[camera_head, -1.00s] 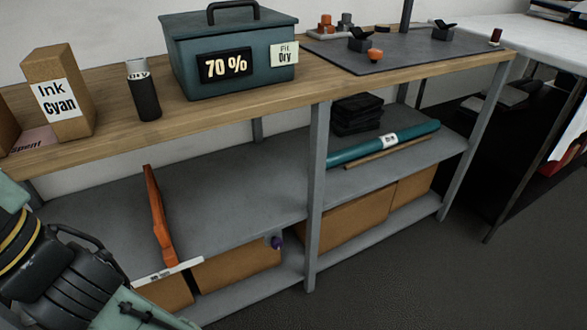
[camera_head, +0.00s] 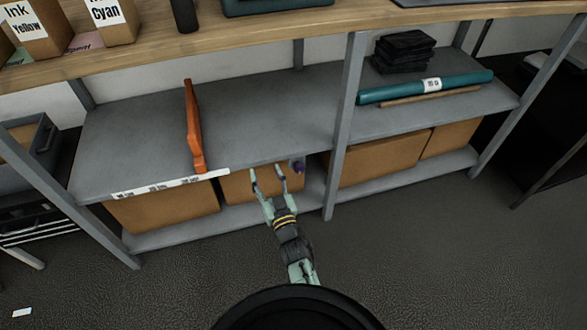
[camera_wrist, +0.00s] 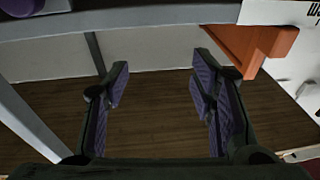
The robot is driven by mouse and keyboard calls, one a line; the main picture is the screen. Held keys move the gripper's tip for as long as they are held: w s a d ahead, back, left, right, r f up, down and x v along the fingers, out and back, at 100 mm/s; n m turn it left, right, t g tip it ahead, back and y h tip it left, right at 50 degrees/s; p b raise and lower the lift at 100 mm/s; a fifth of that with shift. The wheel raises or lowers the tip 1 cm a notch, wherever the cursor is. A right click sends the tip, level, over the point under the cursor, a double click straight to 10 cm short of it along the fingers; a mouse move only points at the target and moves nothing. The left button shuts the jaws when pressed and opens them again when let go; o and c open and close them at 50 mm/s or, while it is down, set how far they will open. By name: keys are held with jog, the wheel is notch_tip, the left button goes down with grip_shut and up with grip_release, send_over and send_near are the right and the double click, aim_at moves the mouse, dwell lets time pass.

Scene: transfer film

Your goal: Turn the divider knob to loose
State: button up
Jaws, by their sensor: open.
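A purple knob (camera_head: 298,165) sits at the front edge of the grey middle shelf, near the centre post. It also shows, partly cut off, at the top left corner of the wrist view (camera_wrist: 20,8). How it is turned is too small to read. An orange divider (camera_head: 194,130) stands upright on that shelf, left of the knob. My gripper (camera_head: 267,175) is open and empty at the front edge of the shelf, just left of the knob and apart from it. Its two purple-padded fingers (camera_wrist: 160,95) show wide apart in the wrist view, which looks upside down.
A white strip with dark marks (camera_head: 170,185) runs along the shelf edge near the divider. Cardboard boxes (camera_head: 160,210) fill the shelf below. The grey centre post (camera_head: 345,130) stands right of the knob. The floor in front (camera_head: 420,240) is clear.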

jog(key=g+h, duration=0.1)
jog(key=h, duration=0.1)
send_near(300, 171)
jog(key=shift+n, duration=0.3)
jog(key=x, duration=0.8)
jog(key=shift+w+a, duration=0.1)
jog(key=shift+w, duration=0.15)
jog(key=shift+x, duration=1.1)
jog(key=shift+r, duration=0.1)
jog(key=shift+c, duration=0.5)
